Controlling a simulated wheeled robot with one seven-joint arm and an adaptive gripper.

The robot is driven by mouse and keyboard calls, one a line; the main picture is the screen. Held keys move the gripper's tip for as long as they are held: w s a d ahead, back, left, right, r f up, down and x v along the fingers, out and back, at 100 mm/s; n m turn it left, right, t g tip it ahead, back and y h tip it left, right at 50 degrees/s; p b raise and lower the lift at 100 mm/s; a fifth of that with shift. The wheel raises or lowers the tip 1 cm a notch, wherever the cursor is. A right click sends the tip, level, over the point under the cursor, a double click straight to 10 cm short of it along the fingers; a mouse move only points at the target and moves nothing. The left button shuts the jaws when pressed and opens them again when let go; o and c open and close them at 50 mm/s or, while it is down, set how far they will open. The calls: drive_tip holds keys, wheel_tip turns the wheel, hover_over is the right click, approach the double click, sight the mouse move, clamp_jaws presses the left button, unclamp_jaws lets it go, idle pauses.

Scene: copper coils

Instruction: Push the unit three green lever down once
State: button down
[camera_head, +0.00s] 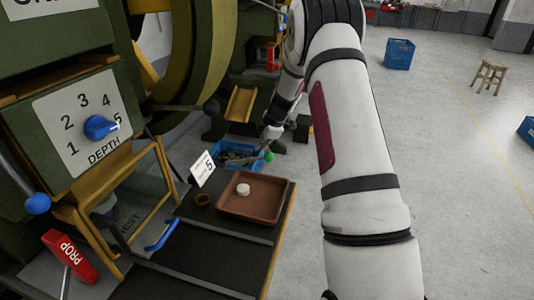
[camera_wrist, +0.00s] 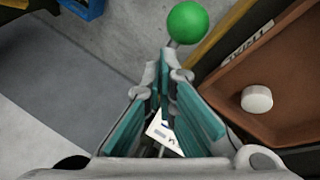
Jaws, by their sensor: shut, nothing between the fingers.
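The green lever shows as a round green knob (camera_head: 268,156) low beside the blue bin in the head view. In the wrist view the green knob (camera_wrist: 187,22) is at the top, on a short grey stem. My gripper (camera_wrist: 167,62) is shut and empty, its teal-padded fingers coming together just below the knob in the picture. I cannot tell whether the fingertips touch the stem. In the head view my gripper (camera_head: 271,134) is small, just above the knob. No unit number can be read on this lever.
A brown tray (camera_head: 280,205) with a white cylinder (camera_head: 243,190) lies beside the knob. A blue bin (camera_head: 229,144) and a white card (camera_head: 202,168) are close by. Left stands a green machine with a blue-pointer DEPTH dial (camera_head: 99,127). Open floor lies right.

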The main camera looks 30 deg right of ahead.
drive_tip(key=shift+w+a+r+p, duration=0.15)
drive_tip(key=shift+w+a+r, duration=0.1)
drive_tip(key=shift+r, duration=0.55)
drive_tip(key=shift+w+a+r+p, duration=0.15)
drive_tip(key=shift+w+r, duration=0.05)
drive_tip(key=shift+r, duration=0.55)
drive_tip(key=shift+w+a+r+p, duration=0.15)
drive_tip(key=shift+w+a+r, duration=0.1)
drive_tip(key=shift+r, duration=0.55)
drive_tip(key=shift+s+d, duration=0.1)
